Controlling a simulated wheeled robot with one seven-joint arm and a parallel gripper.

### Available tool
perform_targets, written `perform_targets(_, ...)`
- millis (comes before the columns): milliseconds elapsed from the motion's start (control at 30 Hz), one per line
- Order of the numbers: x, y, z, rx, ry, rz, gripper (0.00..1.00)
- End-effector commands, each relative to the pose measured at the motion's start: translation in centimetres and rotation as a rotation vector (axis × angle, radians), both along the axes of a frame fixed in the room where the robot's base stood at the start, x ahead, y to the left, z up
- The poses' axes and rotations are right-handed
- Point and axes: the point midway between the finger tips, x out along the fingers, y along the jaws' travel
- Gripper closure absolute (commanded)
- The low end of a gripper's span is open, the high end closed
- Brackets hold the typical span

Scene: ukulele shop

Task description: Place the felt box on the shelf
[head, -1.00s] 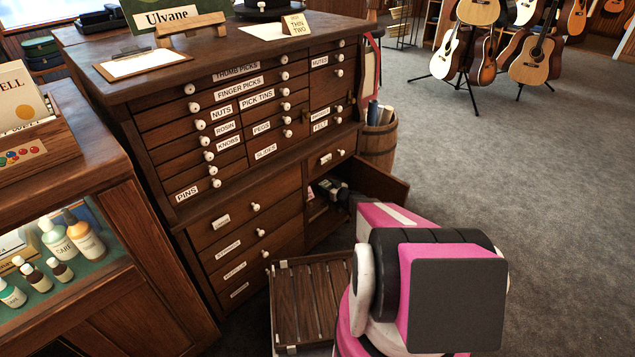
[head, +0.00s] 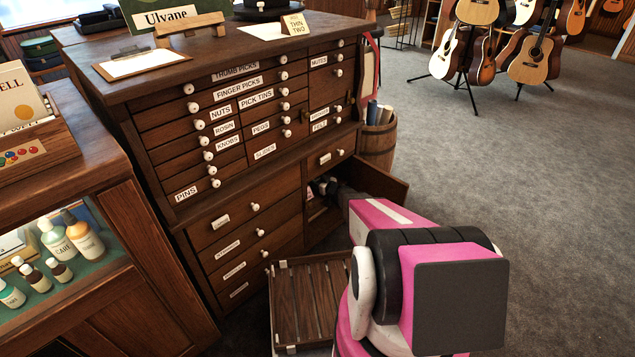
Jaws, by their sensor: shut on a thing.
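My gripper (head: 326,187) is inside the open lower-right compartment (head: 317,208) of the dark wooden drawer cabinet. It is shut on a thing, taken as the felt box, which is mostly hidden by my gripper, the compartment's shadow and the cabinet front. The box's outline and its contact with the shelf inside cannot be made out. My pink and black arm reaches in from the lower right in the head view. The compartment's door (head: 385,180) stands open to the right of my gripper.
A barrel (head: 379,147) with rolls stands behind the open door. A glass display counter (head: 150,255) with bottles is at left. Grey carpet at right is clear up to the guitars on stands.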

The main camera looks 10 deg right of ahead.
Motion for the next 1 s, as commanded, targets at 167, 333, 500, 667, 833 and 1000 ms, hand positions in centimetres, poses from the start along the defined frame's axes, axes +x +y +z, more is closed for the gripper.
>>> perform_targets(167,0.0,0.0,-0.1,0.0,0.0,0.0,0.16)
perform_targets(333,0.0,0.0,-0.1,0.0,0.0,0.0,0.16)
perform_targets(500,-0.5,-0.3,0.2,0.001,0.0,-0.001,0.16)
perform_targets(667,-2.6,-1.5,0.7,0.001,0.0,-0.001,0.16)
perform_targets(833,-5.5,-3.4,1.2,0.001,0.0,-0.001,0.16)
perform_targets(1000,-7.9,-5.1,1.7,0.001,0.0,-0.001,0.16)
